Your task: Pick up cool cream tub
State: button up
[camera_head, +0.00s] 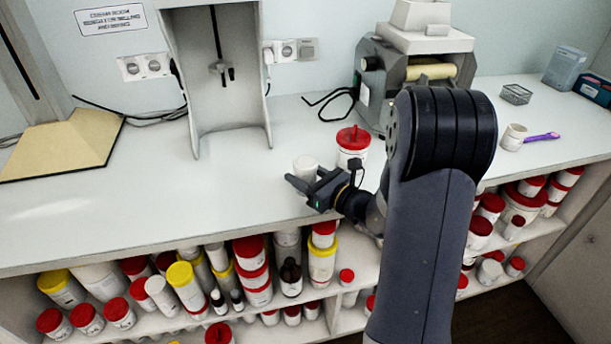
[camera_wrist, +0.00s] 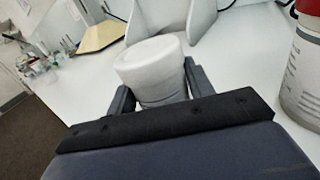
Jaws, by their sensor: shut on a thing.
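A small white tub (camera_head: 305,167) is between the fingers of my gripper (camera_head: 297,181), above or on the white counter near its front edge. In the wrist view the tub (camera_wrist: 152,62) shows its pale round top, with a dark finger of my gripper (camera_wrist: 157,92) on each side. My gripper is shut on it. The tub's lower part is hidden behind the gripper body. I cannot tell whether its base touches the counter.
A larger white tub with a red lid (camera_head: 353,146) stands just right of my gripper. A roller mill (camera_head: 418,72) stands behind my arm. A grey stand (camera_head: 215,75) is at the back. The counter (camera_head: 150,210) is clear to the left. Shelves below hold several tubs.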

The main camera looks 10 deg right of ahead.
jog(key=shift+c, duration=0.9)
